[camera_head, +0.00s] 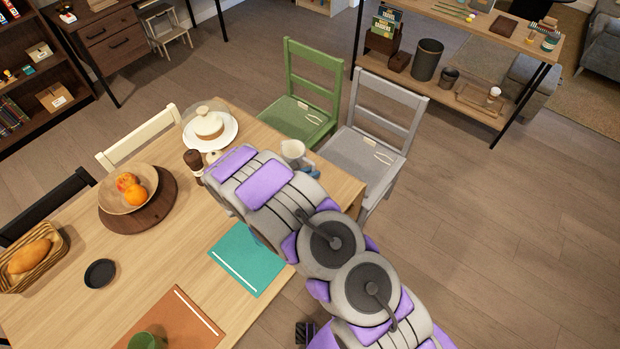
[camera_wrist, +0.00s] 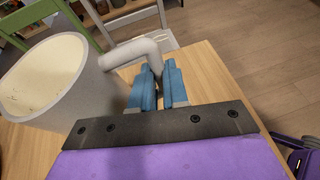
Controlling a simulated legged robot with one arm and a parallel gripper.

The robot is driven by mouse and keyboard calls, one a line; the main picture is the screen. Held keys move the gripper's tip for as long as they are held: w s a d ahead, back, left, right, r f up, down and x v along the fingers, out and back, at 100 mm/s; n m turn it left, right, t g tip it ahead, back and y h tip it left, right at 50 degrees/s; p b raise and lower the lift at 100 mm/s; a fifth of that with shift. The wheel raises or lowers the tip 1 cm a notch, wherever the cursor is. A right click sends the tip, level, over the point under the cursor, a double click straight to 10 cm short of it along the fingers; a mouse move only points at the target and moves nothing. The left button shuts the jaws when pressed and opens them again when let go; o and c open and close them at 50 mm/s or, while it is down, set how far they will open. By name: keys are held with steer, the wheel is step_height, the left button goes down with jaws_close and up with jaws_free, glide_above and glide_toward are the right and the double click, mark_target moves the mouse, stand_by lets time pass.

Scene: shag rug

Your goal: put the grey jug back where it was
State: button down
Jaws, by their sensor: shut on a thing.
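The grey jug (camera_wrist: 75,95) is at the left of the wrist view, its wide open mouth facing up and towards the camera, pale inside. My gripper (camera_wrist: 159,82) is shut on the jug's handle (camera_wrist: 130,52) with its blue fingers. In the head view the jug (camera_head: 292,149) shows past my arm, near the table's far right corner, and my gripper (camera_head: 309,170) shows beside it. My arm hides its lower part there. I cannot tell whether its base touches the table.
The wooden table (camera_head: 215,220) holds a white plate with a domed dish (camera_head: 209,124), a dark brown mill (camera_head: 194,164), a fruit bowl (camera_head: 128,190) and a teal placemat (camera_head: 246,258). A green chair (camera_head: 310,90) and a grey chair (camera_head: 380,125) stand at the far edge.

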steer(key=f, duration=0.2)
steer(key=b, duration=0.1)
steer(key=shift+w+a+f, duration=0.3)
steer(key=shift+w+f, duration=0.1)
steer(key=shift+d+f, duration=0.15)
steer(key=shift+f, duration=0.25)
steer(key=c, duration=1.1)
jaws_free()
steer(key=p+v, duration=0.2)
steer(key=v, duration=1)
